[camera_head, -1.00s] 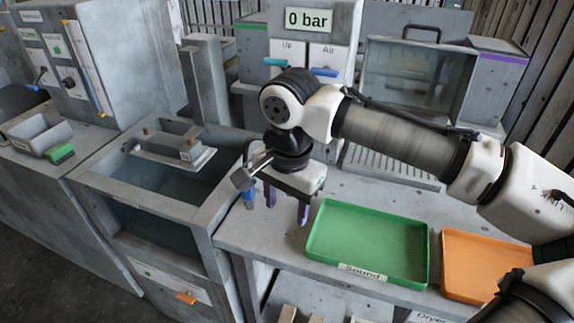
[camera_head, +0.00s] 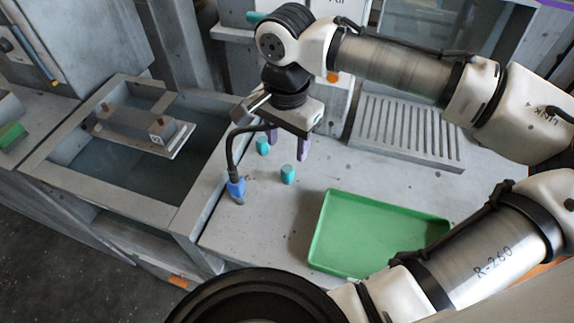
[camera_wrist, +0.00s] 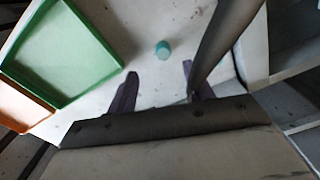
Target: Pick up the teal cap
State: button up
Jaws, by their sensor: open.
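Two small teal caps stand on the grey counter in the head view. One teal cap (camera_head: 288,174) is in front of my gripper, and the other teal cap (camera_head: 263,146) is left of the fingers, farther back. My gripper (camera_head: 287,147) is open and empty, with its purple fingers pointing down above the counter near both caps. The wrist view shows one teal cap (camera_wrist: 163,49) beyond the gap between the open fingertips (camera_wrist: 159,74), not touching them. I cannot tell which of the two caps this is.
A green tray (camera_head: 322,240) lies right of the caps. A blue-ended dark hose (camera_head: 236,188) is close on the left. A sunken basin with a block fixture (camera_head: 140,130) is farther left. A slotted grey rack (camera_head: 405,130) lies at the back right.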

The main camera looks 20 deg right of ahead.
send_over(286, 170)
jog(key=f, duration=0.4)
jog(key=shift+s+f, duration=0.2)
jog(key=shift+f, duration=0.15)
jog(key=shift+w+f+p, duration=0.2)
jog(key=shift+f+p, duration=0.6)
jog(key=shift+f, duration=1.85)
jog(key=c, duration=1.1)
